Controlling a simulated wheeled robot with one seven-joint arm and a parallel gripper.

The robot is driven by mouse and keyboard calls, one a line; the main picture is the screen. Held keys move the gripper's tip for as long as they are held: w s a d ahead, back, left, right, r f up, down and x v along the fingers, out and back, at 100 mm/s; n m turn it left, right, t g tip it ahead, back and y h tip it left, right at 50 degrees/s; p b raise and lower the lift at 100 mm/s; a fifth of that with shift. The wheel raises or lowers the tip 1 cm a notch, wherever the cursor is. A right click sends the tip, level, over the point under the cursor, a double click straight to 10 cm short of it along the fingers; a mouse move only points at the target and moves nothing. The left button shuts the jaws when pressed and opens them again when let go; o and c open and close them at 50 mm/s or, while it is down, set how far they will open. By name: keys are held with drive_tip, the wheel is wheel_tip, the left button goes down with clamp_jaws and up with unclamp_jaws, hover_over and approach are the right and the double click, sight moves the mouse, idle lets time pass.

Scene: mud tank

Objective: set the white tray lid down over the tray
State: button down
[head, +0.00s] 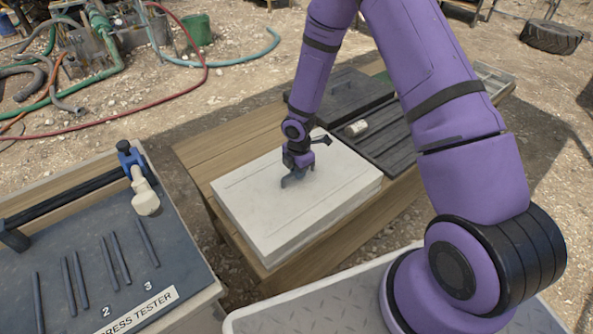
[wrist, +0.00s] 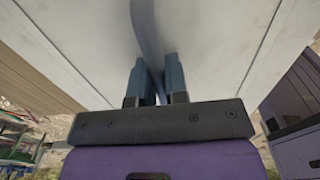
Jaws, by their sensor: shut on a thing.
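The white tray lid (head: 245,200) is a broad flat white slab on the wooden table, lying over the white tray (head: 325,223), of which only a thin band of side shows below it. Their edges look nearly lined up; I cannot tell if the lid rests fully on the tray. My gripper (head: 291,181) points down at the lid's middle. In the wrist view my gripper's blue-grey fingers (wrist: 156,78) are close together on a raised grey grip of the lid (wrist: 146,25). The tray's inside is hidden.
A black ribbed tray (head: 385,150) and a small pale cylinder (head: 357,128) lie on the table beyond the lid. A press tester bench (head: 120,255) stands at the left with a gap between. Bare table (head: 205,155) shows at the lid's far left.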

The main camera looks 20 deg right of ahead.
drive_tip(key=shift+f, duration=0.35)
drive_tip(key=c, duration=1.1)
unclamp_jaws()
drive_tip(key=s+d+r+m+t+h, duration=0.1)
drive_tip(key=s+d+r+m, duration=0.15)
drive_tip(key=r, duration=0.95)
drive_tip(key=s+d+r+m+t, duration=0.1)
drive_tip(key=s+r+m, duration=0.3)
drive_tip(key=r, duration=0.8)
drive_tip(key=s+d+r+m+h, duration=0.1)
drive_tip(key=s+d+r+m, duration=0.2)
drive_tip(key=r, duration=1)
drive_tip(key=shift+s+d+r+m+t+y, duration=0.1)
drive_tip(key=shift+s+r+m+t+y, duration=0.35)
drive_tip(key=shift+s+r+m, duration=2.2)
drive_tip(key=shift+s+d+r+m+t+y, duration=0.15)
drive_tip(key=shift+s+r+m+t, duration=0.8)
drive_tip(key=shift+s, duration=3.05)
drive_tip(key=shift+s+a+r+m+t+y, duration=0.15)
drive_tip(key=shift+s+r+m+y, duration=0.25)
drive_tip(key=shift+s+r+m, duration=2.4)
